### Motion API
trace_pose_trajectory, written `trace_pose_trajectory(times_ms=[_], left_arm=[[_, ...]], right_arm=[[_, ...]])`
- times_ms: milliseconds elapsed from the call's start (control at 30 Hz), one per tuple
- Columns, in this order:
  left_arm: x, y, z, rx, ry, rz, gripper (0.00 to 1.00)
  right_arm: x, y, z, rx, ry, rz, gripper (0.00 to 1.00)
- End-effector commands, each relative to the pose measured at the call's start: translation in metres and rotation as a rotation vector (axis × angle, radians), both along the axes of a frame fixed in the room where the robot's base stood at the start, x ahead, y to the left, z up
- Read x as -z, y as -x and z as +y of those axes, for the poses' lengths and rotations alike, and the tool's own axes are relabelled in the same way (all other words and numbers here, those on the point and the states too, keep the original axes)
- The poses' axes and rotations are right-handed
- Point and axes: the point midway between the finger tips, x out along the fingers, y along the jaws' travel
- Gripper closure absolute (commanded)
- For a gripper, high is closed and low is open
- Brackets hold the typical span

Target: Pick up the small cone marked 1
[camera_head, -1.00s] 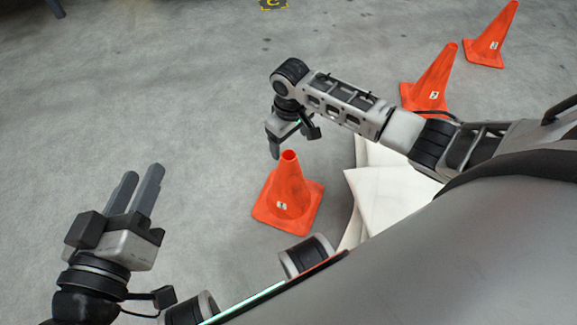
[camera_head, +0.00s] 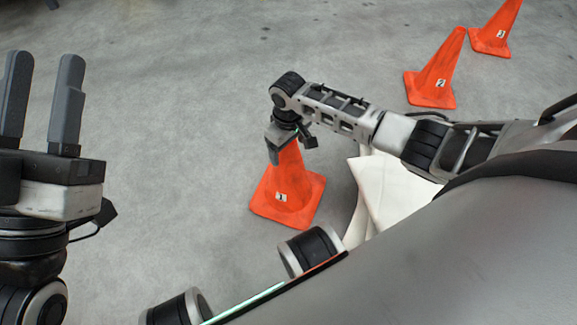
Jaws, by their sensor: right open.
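The small orange cone marked 1 (camera_head: 290,185) stands upright on the floor in the middle of the head view. Its number label faces me and its top is hidden behind my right gripper. My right gripper (camera_head: 284,155) is open and points down at the cone's top, with one finger showing on the left side of the cone. The other finger is mostly hidden, and I cannot tell whether either touches the cone. My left gripper (camera_head: 44,62) is open and empty at the left edge, its fingers pointing up in the picture, well apart from the cone.
Cone 2 (camera_head: 436,75) and cone 3 (camera_head: 495,30) stand upright at the upper right, beyond my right arm. White flat material (camera_head: 385,190) lies right of cone 1, partly covered by my body. The grey floor (camera_head: 170,100) is clear at the left and back.

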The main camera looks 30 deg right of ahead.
Motion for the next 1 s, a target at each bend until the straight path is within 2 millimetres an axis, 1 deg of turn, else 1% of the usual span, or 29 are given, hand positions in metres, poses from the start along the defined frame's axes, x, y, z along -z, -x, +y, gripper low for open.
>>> trace_pose_trajectory(times_ms=[167,200,267,300,367,400,433,700,833,900,1000], left_arm=[[-0.001,0.000,0.000,0.000,0.000,-0.004,0.64],[-0.001,0.000,0.000,0.000,-0.001,-0.003,0.64],[-0.001,0.000,0.000,0.001,0.000,-0.002,0.64],[-0.001,0.000,0.000,0.000,-0.001,-0.002,0.64],[-0.001,0.000,0.000,0.000,0.000,-0.001,0.64],[-0.001,0.000,0.000,0.000,0.000,-0.001,0.64],[-0.001,0.000,0.000,0.000,0.000,-0.001,0.64],[-0.002,0.000,0.000,0.001,0.001,0.001,0.64],[-0.001,-0.002,0.000,0.008,0.006,0.039,0.64],[0.011,-0.004,0.001,0.007,0.031,0.135,0.64],[0.023,-0.006,0.000,0.017,0.057,0.254,0.64]], right_arm=[[-0.001,0.000,0.000,0.000,0.000,-0.001,0.19],[-0.001,0.000,0.000,0.000,0.000,-0.001,0.25],[-0.001,0.000,0.000,0.000,-0.001,-0.001,0.42],[-0.001,0.000,0.000,0.000,-0.001,-0.001,0.53],[-0.001,0.000,0.000,0.000,-0.001,-0.001,0.70],[-0.001,0.000,0.000,0.000,-0.001,-0.001,0.81],[-0.001,0.000,0.000,0.000,-0.001,-0.001,0.87],[-0.003,-0.001,0.001,0.000,-0.002,-0.003,0.87],[-0.007,-0.001,0.000,0.001,-0.002,-0.003,0.87],[-0.011,-0.001,0.000,0.001,-0.002,-0.003,0.87],[-0.019,-0.001,0.000,0.003,-0.002,-0.003,0.87]])
